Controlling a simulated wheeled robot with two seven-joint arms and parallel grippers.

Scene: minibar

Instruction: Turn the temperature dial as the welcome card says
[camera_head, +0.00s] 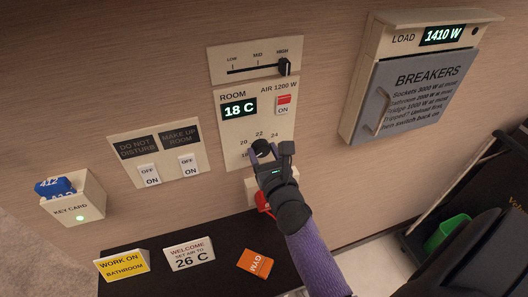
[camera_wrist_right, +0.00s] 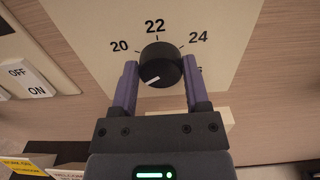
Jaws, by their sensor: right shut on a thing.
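The temperature dial (camera_head: 262,148) is a black round knob on the white room panel (camera_head: 240,110). In the right wrist view the dial (camera_wrist_right: 160,66) has 20, 22 and 24 printed around it, and its white mark points to the lower left. My right gripper (camera_head: 264,152) is shut on the dial, with one finger on each side of it. The room display (camera_head: 238,108) reads 18 C. The welcome card (camera_head: 189,254) reads "Set air to 26 C". My left gripper is not in view.
Above is a slider (camera_head: 284,67) set at HIGH, and the red air switch (camera_head: 284,100) shows ON. The breaker box (camera_head: 415,85) is at the right, with LOAD 1410 W. Two switches (camera_head: 168,168) and the key card holder (camera_head: 75,205) are at the left. An orange gym card (camera_head: 255,263) lies below.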

